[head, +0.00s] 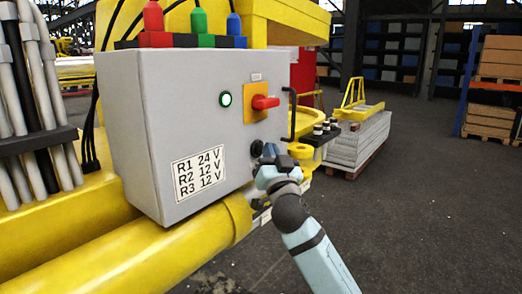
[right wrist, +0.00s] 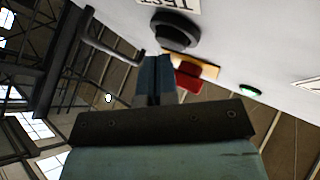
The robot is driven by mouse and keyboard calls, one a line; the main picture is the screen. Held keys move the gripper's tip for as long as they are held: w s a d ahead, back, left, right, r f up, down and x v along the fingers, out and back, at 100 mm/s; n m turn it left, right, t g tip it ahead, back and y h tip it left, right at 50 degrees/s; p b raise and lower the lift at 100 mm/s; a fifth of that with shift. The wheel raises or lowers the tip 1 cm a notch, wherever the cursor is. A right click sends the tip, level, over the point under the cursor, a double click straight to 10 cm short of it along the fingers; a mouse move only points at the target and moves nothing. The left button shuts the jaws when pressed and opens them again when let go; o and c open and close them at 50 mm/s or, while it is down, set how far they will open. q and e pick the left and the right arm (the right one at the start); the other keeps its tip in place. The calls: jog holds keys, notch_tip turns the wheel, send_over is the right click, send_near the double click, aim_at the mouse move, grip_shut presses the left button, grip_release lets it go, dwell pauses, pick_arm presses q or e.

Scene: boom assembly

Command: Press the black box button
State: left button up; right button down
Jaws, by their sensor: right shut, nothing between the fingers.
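The black button (head: 257,148) is round and sits on the lower right of the front of a grey control box (head: 130,110). In the right wrist view the black button (right wrist: 176,30) shows near the top, beside a partly cut-off label reading "TEST". My right gripper (head: 268,153) is shut and empty, with its tips close to the button at its lower right. In the right wrist view the shut fingers (right wrist: 155,62) point toward the panel just beside the button. I cannot tell whether they touch it. My left gripper is not in view.
A black handle (head: 291,113) stands at the box's right edge. Yellow pipe (head: 150,258) runs below. Open floor lies to the right.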

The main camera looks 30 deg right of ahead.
jog(key=shift+s+d, duration=0.2)
jog(key=shift+s, duration=0.3)
jog(key=s, duration=0.1)
jog(key=s+d, duration=0.1)
jog(key=s, duration=0.1)
jog(key=s+d, duration=0.1)
jog(key=shift+s+p, duration=0.3)
jog(key=shift+p, duration=0.05)
dwell(0.7)
